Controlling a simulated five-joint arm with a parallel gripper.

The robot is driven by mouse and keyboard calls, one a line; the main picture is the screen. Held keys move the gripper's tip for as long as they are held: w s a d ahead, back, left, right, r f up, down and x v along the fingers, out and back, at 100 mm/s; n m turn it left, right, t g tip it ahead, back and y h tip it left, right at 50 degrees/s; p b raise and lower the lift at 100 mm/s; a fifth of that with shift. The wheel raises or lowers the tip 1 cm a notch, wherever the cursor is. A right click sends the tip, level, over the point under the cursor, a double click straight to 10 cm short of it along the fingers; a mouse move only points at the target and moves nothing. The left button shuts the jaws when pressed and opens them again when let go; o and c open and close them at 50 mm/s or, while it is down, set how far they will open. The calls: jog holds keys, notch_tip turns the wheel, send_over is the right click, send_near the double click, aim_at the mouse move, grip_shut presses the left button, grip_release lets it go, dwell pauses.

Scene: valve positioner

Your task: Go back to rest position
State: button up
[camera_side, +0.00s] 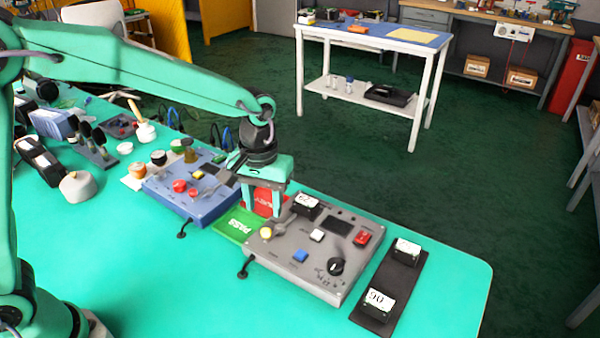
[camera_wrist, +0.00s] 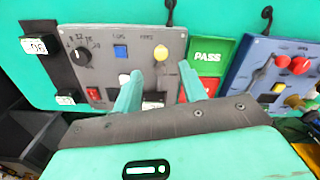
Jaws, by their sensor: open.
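My gripper (camera_side: 270,208) hangs over the far left part of the grey control panel (camera_side: 290,262), its fingers apart. In the wrist view its two green fingers (camera_wrist: 160,88) are spread with nothing held between them. A black block with a white label (camera_side: 306,204) sits at the panel's far edge, just right of the fingers in the side view. The panel carries a black knob (camera_side: 336,266), a blue button (camera_side: 300,256), a red switch (camera_side: 361,238) and a yellow button (camera_side: 265,233).
A dark strip (camera_side: 388,286) right of the panel holds two labelled blocks (camera_side: 376,301) (camera_side: 406,249). Green PASS (camera_wrist: 208,56) and red plates lie between the grey panel and a blue panel (camera_side: 190,192). Several tools and pots crowd the table's left. The front of the green table is clear.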

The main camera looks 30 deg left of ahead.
jog(key=shift+s+a+r, duration=0.2)
jog(key=shift+a+r, duration=0.1)
jog(key=shift+r, duration=0.1)
jog(key=s+a+r+m+t, duration=0.1)
jog(key=s+a+r+t, duration=0.1)
jog(key=s+a+r, duration=0.3)
jog(key=s+a+r+m+t, duration=0.2)
jog(key=s+a+r, duration=0.3)
jog(key=s+a, duration=0.4)
jog(key=s+t, duration=0.1)
jog(key=s, duration=0.3)
jog(key=shift+s+t, duration=0.15)
jog(key=shift+t, duration=0.15)
